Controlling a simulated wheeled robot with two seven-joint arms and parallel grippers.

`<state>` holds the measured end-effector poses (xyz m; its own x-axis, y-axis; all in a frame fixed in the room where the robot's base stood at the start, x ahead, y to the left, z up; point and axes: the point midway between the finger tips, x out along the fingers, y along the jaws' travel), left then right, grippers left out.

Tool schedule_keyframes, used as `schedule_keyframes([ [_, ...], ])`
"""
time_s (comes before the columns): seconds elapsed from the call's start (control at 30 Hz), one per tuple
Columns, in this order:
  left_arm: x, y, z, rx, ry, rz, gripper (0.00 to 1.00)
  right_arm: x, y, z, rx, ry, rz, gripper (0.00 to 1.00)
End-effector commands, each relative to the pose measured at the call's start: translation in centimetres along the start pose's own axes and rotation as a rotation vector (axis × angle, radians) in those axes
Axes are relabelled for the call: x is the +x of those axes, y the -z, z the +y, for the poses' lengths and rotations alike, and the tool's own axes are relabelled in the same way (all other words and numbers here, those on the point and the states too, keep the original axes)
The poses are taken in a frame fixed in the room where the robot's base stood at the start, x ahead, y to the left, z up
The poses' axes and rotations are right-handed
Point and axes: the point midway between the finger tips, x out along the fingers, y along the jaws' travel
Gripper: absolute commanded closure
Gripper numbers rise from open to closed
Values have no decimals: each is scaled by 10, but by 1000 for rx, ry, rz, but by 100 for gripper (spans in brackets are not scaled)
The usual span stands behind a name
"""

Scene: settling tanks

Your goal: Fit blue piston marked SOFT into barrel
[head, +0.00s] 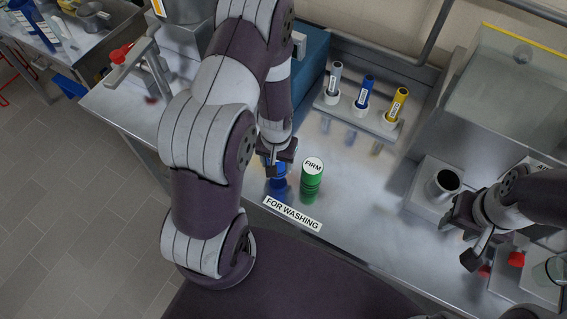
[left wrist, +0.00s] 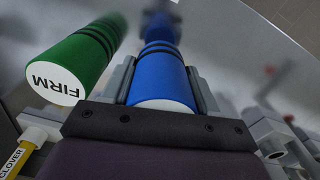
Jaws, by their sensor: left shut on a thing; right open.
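A blue piston (head: 278,185) with a pale end and dark rings is between the fingers of my left gripper (head: 277,158), which is shut on it. In the left wrist view the blue piston (left wrist: 161,80) fills the jaws; no word is readable on it. I cannot tell whether it touches the counter. A green piston (head: 312,186) marked FIRM stands upright just to its right. The likely barrel (head: 445,183), a pale cylinder with a dark round opening facing up, sits on a grey block at the right. My right gripper (head: 460,232) is open and empty, just in front of that block.
A FOR WASHING label (head: 292,214) lies at the counter's front edge. A rack (head: 358,116) behind holds silver, blue and yellow labelled tubes. A glass-sided case (head: 510,85) stands at the back right. The counter (head: 375,200) between the green piston and barrel is clear.

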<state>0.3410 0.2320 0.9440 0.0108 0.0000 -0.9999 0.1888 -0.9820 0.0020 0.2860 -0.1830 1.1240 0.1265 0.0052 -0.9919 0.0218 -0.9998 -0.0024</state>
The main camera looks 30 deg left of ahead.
Motion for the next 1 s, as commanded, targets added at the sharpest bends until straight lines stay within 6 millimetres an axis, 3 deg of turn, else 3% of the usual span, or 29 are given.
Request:
schedule_keyframes([
  [0.13, 24, 0, 0, 0, 0, -2, 80, -3, 1, 0, 0, 0, 0, 57],
  [0.57, 33, 0, 0, 0, 0, 0, 80, 2, 0, 0, 0, 0, 0, 57],
  [0.6, 31, 0, 0, 0, 0, 0, 29, 1, 0, 0, 0, 0, 0, 57],
  [0.63, 31, 0, 0, 0, 0, 0, 19, 1, 0, 0, 0, 0, 0, 57],
  [1.0, 24, 0, 0, 1, 0, 0, 16, -5, 1, 0, 0, 0, 0, 57],
])
